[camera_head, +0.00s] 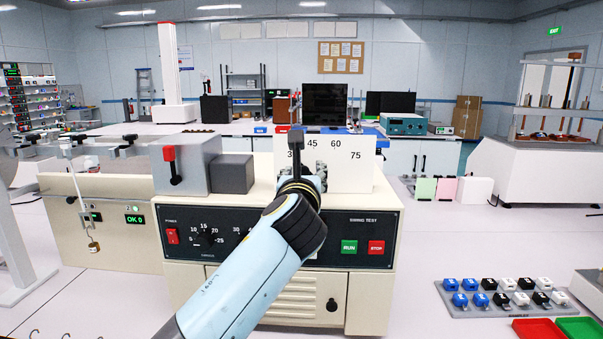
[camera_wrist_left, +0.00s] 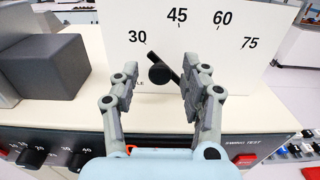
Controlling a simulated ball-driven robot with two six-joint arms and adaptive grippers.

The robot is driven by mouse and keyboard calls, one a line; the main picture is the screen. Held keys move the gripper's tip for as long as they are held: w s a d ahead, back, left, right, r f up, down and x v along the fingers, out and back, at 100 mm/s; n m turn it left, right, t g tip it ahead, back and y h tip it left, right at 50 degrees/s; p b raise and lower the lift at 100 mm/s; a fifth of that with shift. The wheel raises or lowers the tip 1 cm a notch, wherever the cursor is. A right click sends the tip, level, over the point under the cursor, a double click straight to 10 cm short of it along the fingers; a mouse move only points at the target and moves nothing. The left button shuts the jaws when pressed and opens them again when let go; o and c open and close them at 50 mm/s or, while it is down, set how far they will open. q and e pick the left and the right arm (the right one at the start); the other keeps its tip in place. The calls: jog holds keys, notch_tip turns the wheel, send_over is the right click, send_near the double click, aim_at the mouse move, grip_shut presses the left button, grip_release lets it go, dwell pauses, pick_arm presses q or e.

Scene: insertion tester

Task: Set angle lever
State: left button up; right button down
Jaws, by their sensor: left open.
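The white angle plate (camera_head: 350,168) carries the numbers 30, 45, 60 and 75. The bar's upper end lies between 30 and 45. My left gripper (camera_wrist_left: 159,65) is open, with one finger on each side of the knob; the right finger overlaps the bar's lower end. I cannot tell whether it touches. In the head view, my left gripper (camera_head: 303,172) and arm hide the lever. My right gripper is out of view.
A dark grey block (camera_head: 232,173) and a grey box with a red-topped lever (camera_head: 169,154) stand left of the plate. The machine's front panel (camera_head: 375,222) has knobs, a green RUN button (camera_head: 349,247) and a red STOP button (camera_head: 376,247). The machine top right of the plate is narrow.

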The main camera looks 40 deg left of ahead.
pick_arm(q)
jog(key=shift+d+r, duration=0.1)
jog(key=shift+c, duration=0.5)
grip_shut()
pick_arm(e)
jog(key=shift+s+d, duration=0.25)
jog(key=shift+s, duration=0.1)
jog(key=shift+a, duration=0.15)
